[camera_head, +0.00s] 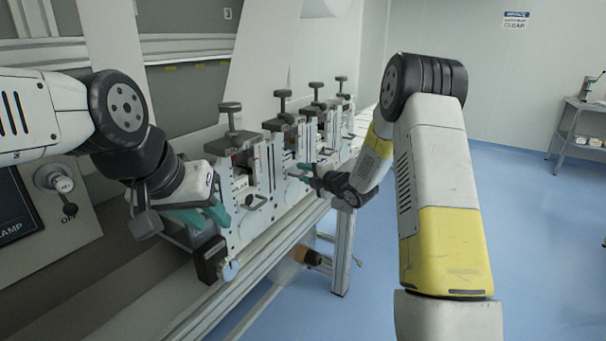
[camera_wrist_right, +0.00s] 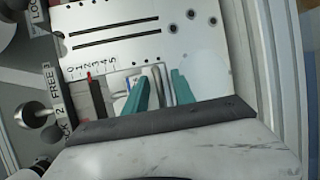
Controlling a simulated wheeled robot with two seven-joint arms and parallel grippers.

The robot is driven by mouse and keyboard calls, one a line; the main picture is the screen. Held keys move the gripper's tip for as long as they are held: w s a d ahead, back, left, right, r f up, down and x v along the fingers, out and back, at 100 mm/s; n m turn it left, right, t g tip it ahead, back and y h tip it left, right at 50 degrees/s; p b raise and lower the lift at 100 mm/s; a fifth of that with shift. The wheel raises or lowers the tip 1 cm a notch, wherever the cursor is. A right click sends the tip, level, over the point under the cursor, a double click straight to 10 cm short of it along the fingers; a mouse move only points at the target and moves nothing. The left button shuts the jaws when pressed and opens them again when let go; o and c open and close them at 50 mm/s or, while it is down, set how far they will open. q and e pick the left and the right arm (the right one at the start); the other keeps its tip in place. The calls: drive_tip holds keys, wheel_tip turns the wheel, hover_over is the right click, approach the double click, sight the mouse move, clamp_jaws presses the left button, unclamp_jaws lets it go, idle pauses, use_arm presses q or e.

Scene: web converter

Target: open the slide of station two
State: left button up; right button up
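Several similar stations stand in a row in the head view, each with a dark knob on top. The second from the near end, station two (camera_head: 283,141), has my right gripper (camera_head: 304,173) at its front face. In the right wrist view, the teal fingers (camera_wrist_right: 158,92) are apart, with a pale grey handle-like part (camera_wrist_right: 158,84) between them; whether they touch it I cannot tell. A plate with slots (camera_wrist_right: 115,35), a 0-to-5 scale and a red pointer (camera_wrist_right: 90,76) lies beyond. My left gripper (camera_head: 207,215) is beside the nearest station (camera_head: 236,165), its teal fingers apparently apart.
A round metal knob (camera_wrist_right: 38,113) sits beside the LOCK and FREE labels. A machine rail (camera_head: 262,262) runs below the stations. A control panel (camera_head: 45,225) is at the left. The blue floor (camera_head: 540,230) is open at the right, with a grey side table (camera_head: 580,105) by the wall.

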drive_tip(key=shift+c, duration=0.4)
clamp_jaws()
